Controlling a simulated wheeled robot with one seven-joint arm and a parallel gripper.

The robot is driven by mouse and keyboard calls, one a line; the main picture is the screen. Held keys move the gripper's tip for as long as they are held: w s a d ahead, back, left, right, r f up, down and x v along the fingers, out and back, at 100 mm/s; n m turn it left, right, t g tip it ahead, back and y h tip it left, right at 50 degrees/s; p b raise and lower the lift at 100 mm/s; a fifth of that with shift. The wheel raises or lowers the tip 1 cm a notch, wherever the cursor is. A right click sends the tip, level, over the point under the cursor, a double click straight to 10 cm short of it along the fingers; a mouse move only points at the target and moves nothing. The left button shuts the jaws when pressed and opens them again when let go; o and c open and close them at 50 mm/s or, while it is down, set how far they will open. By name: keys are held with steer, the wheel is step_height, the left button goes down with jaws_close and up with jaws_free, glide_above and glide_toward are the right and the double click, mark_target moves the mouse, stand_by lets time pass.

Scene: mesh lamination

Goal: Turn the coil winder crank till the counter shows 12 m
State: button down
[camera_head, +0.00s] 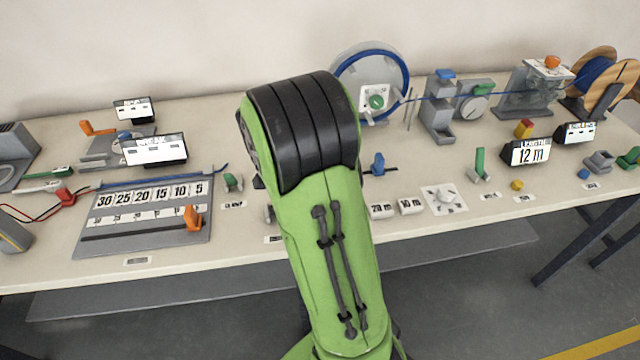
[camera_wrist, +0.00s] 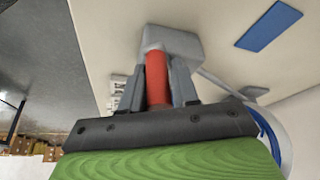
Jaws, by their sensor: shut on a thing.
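In the wrist view, my gripper (camera_wrist: 157,90) is shut on a red upright handle (camera_wrist: 157,75), with one finger on each side. The handle meets a grey block (camera_wrist: 175,42); whether this is the winder crank cannot be told for sure. In the head view, my arm hides the gripper and the handle. A grey disc with a blue cable ring and a green hub, which looks like the coil winder (camera_head: 371,78), stands just right of my arm. A sign reading "LENGTH 12 m" (camera_head: 530,153) stands on the right of the table.
A blue cable runs right from the disc through grey guides (camera_head: 438,112) to a wooden reel (camera_head: 607,75). Left, a grey length board (camera_head: 145,238) carries an orange slider. Two white displays (camera_head: 155,149) stand behind it, too small to read. Number tiles (camera_head: 382,211) lie near the front edge.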

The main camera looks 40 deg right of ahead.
steer(key=shift+w+d+f+m+g, duration=0.1)
steer(key=shift+w+m+g, duration=0.2)
steer(key=shift+m, duration=0.5)
steer(key=shift+w+f+m+g, duration=0.1)
steer(key=shift+m+g, duration=0.3)
steer(key=shift+m, duration=0.4)
steer(key=shift+y, duration=0.3)
steer(key=c, duration=1)
jaws_free()
steer(key=shift+r, duration=0.1)
steer(key=p+v, duration=0.6)
steer(key=v, duration=0.9)
steer(key=shift+r, duration=0.35)
